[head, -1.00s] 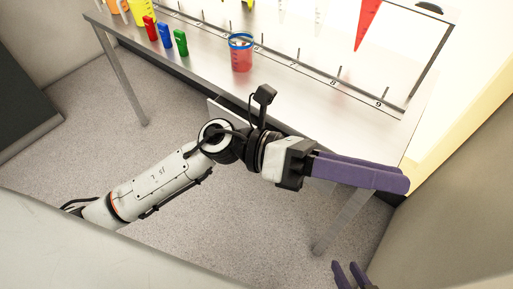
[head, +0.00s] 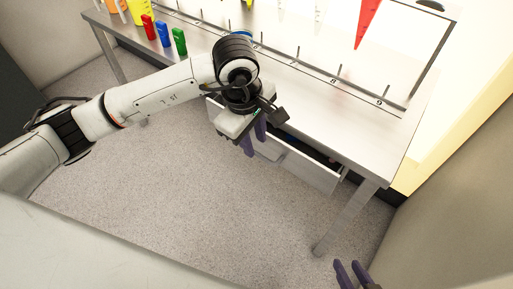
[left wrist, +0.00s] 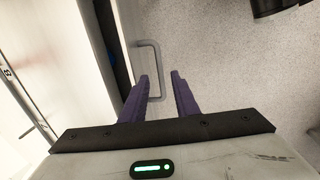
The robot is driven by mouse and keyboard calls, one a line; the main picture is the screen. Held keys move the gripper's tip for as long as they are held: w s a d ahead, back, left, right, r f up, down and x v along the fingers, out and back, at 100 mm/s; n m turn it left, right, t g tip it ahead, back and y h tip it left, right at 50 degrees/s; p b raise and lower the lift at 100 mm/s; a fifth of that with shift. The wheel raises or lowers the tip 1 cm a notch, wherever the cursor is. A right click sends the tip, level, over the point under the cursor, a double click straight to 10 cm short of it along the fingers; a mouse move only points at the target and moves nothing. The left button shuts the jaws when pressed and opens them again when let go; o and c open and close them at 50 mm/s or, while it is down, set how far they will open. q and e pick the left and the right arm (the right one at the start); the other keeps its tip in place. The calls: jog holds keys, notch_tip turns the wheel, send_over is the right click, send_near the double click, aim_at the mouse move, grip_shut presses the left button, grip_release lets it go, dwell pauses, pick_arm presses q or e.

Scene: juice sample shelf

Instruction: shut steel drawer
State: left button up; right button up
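The steel drawer (head: 312,170) stands pulled out under the table's front edge, with a dark gap behind its front panel. In the left wrist view, its front (left wrist: 126,45) carries a U-shaped metal handle (left wrist: 159,60). My left gripper (head: 254,146) points down in front of the drawer, hiding part of its front.
The steel table (head: 360,150) bears red, blue (head: 163,34) and green (head: 180,41) blocks and a numbered white board (head: 290,50). A table leg (head: 345,220) stands right of the drawer. The floor (head: 190,190) in front is clear.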

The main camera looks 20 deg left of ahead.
aim_at(258, 153)
pick_arm(q)
jog(key=shift+w+d+f, duration=0.1)
jog(key=shift+w+f, duration=0.1)
jog(key=shift+f, duration=0.8)
jog(key=shift+w+d+f, duration=0.1)
jog(key=shift+w+f, duration=0.05)
jog(key=shift+f, duration=0.8)
grip_shut()
